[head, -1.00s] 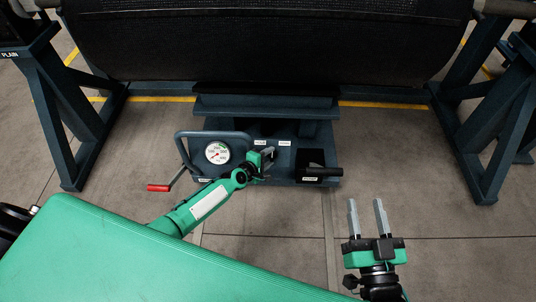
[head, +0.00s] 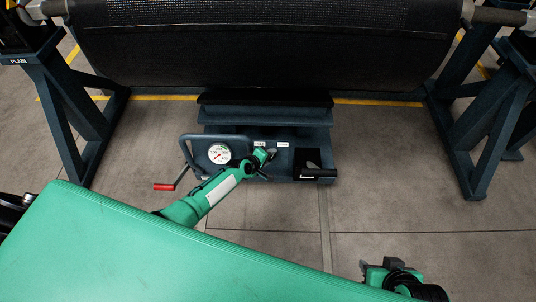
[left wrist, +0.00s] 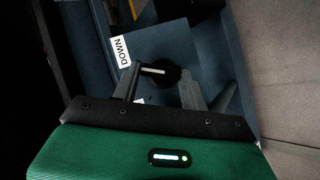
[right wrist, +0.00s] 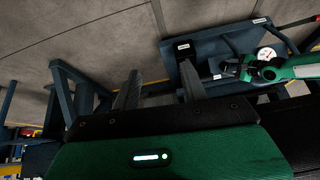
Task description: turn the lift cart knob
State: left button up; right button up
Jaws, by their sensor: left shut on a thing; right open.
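The lift cart (head: 270,110) stands on the floor under the big black roll. Its knob (left wrist: 158,73) is round and black with a white bar, and shows in the left wrist view beside a DOWN label (left wrist: 121,52). My left gripper (head: 268,156) is at the cart's front panel. In the left wrist view its fingers (left wrist: 160,82) are on either side of the knob, shut on it. In the head view the gripper mostly hides the knob. My right gripper (head: 377,268) is near the bottom right of the head view. In the right wrist view its fingers (right wrist: 158,90) are apart and empty.
The cart carries a pressure gauge (head: 219,154), a crank with a red handle (head: 164,187) and a black box (head: 312,165) at its right. Blue stands (head: 70,110) flank the black roll (head: 265,45). Floor right of the cart is clear.

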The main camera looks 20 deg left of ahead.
pick_arm(q)
jog(key=shift+d+r+m+g+p, duration=0.15)
jog(key=shift+m+g+p, duration=0.15)
jog(key=shift+p, duration=0.2)
jog(key=m+g+y+p, duration=0.1)
jog(key=m+p, duration=0.1)
jog(key=p, duration=0.1)
jog(key=shift+d, duration=0.15)
jog(key=shift+p, duration=0.55)
pick_arm(e)
notch_tip(320, 180, down, 9)
jog(key=d+g+h, duration=0.1)
jog(key=g, duration=0.1)
jog(key=shift+s+d+r+g, duration=0.2)
jog(key=shift+s+d+g, duration=0.15)
jog(key=shift+d+g, duration=0.05)
pick_arm(q)
jog(key=o, duration=1)
